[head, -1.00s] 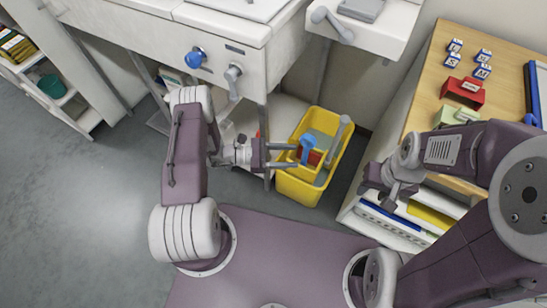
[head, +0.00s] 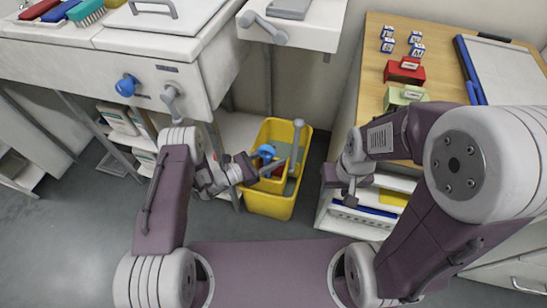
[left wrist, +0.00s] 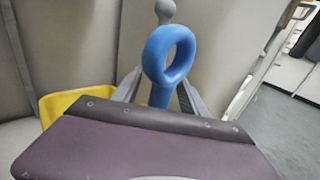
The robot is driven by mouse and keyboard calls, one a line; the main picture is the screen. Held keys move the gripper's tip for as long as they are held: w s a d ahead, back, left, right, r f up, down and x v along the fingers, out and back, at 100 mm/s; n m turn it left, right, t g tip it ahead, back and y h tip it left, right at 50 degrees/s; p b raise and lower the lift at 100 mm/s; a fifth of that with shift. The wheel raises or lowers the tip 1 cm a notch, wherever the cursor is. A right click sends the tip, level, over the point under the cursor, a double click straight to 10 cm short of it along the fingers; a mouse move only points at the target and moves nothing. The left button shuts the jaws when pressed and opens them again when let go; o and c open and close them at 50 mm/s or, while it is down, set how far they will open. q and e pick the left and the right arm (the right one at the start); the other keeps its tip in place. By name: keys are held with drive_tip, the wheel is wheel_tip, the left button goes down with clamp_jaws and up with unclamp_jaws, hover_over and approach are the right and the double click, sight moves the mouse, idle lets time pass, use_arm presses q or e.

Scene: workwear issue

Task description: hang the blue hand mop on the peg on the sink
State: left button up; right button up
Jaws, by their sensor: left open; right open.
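The blue hand mop (head: 266,151) stands in the yellow bucket, its ring-shaped handle upward; its lower end is hidden. In the left wrist view the blue ring (left wrist: 168,52) shows between and just beyond my finger ends. My left gripper (head: 268,166) is open at the handle, with a finger on either side; I cannot tell whether they touch it. My right gripper (head: 347,197) is open and empty, right of the bucket. On the sink's front panel (head: 75,72) are a blue round-ended peg (head: 126,86) and a grey one (head: 170,94).
The yellow bucket (head: 268,204) stands on the floor between the sink and a wooden-topped cabinet (head: 372,75). A grey-handled tool (head: 296,140) also stands in it. Brushes lie on the sink's top at the far left. Open floor lies at lower left.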

use_arm(q)
drive_tip(key=shift+w+d, duration=0.15)
drive_tip(key=shift+d, duration=0.15)
drive_tip(key=shift+c, duration=0.2)
clamp_jaws()
drive_tip(key=shift+w+d+r+b, duration=0.1)
drive_tip(key=shift+w+d+b, duration=0.1)
drive_tip(key=shift+w, duration=0.2)
drive_tip(key=shift+w+d+r+b, duration=0.1)
drive_tip(key=shift+w+b, duration=0.05)
drive_tip(key=shift+w, duration=0.25)
drive_tip(key=shift+o, duration=0.2)
unclamp_jaws()
drive_tip(key=shift+a, duration=0.1)
